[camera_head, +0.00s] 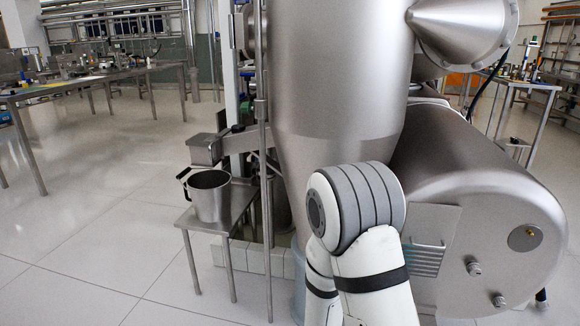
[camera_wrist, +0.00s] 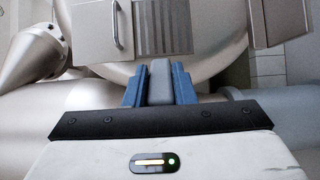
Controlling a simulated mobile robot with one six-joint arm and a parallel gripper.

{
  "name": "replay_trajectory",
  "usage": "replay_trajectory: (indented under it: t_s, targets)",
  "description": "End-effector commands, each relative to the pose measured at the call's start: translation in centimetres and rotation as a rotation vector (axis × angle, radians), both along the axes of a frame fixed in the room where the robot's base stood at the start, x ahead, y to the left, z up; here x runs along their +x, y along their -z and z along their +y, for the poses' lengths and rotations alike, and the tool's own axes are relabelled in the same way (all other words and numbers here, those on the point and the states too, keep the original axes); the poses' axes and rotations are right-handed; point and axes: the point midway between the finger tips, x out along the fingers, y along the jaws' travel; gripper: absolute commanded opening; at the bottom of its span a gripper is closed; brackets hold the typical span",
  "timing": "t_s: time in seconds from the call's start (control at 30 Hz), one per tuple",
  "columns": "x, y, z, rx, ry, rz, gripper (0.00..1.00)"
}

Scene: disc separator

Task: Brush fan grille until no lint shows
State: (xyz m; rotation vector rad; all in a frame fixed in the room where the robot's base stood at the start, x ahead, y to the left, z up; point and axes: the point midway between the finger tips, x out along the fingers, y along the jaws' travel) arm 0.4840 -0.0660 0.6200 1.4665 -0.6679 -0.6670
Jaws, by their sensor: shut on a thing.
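The fan grille (camera_head: 425,260) is a slatted patch low on the side of the big steel motor housing in the head view. A ribbed grey panel that looks like the grille (camera_wrist: 165,27) is ahead of my gripper (camera_wrist: 160,72) in the wrist view. My gripper's blue fingers are shut on a grey block (camera_wrist: 160,85), which may be a brush handle; no bristles can be made out. The block's tip appears just below the ribbed panel; I cannot tell whether they touch. I cannot tell whether lint is on the slats. My arm hides the gripper in the head view.
The steel housing (camera_head: 480,195) and tall separator body (camera_head: 335,80) crowd my arm. A steel bucket (camera_head: 209,198) stands on a small stand to the left. A handled cabinet door (camera_wrist: 97,30) is left of the panel. Open tiled floor (camera_head: 90,220) lies at left.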

Motion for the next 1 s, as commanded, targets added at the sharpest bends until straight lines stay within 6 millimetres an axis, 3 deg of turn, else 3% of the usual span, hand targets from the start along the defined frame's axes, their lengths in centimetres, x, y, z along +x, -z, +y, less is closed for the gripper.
replay_trajectory:
  t_s: [0.2, 0.5, 1.0]
  targets:
    - [5.7, -0.4, 3.4, 0.001, -0.292, -0.003, 0.0]
    - [10.8, -1.2, 6.7, -0.001, -0.563, -0.002, 0.0]
    - [10.6, -12.6, 6.7, 0.0, -0.555, 0.0, 0.0]
